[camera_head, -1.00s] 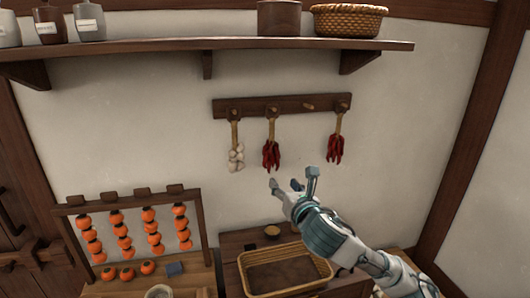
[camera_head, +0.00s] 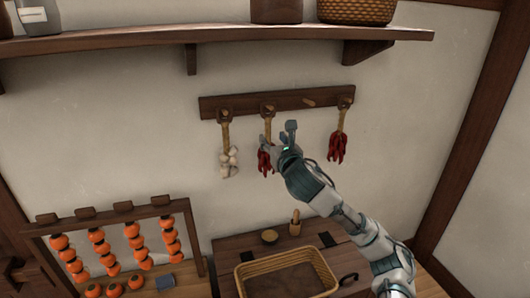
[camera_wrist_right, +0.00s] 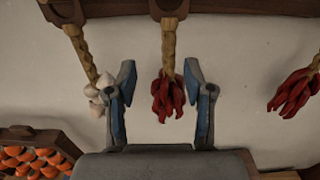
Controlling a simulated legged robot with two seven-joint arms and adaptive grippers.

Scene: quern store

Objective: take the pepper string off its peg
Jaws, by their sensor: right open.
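A peg rail (camera_head: 290,101) on the wall holds three hanging strings. A pepper string (camera_head: 264,160) hangs from the second peg, and its red peppers also show in the right wrist view (camera_wrist_right: 168,97). Another pepper string (camera_head: 337,145) hangs at the right end of the rail. A garlic string (camera_head: 228,160) hangs at the left. My right gripper (camera_head: 279,137) is open in front of the middle pepper string, partly covering it. In the right wrist view its fingers (camera_wrist_right: 160,90) stand either side of the middle peppers, with gaps showing. My left gripper is not in view.
One peg (camera_head: 310,103) between the pepper strings is bare. A shelf (camera_head: 220,38) with a basket (camera_head: 356,11) runs above. Below stand a wicker tray (camera_head: 243,281), a small bowl (camera_head: 269,236) and a rack of orange fruit (camera_head: 186,204).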

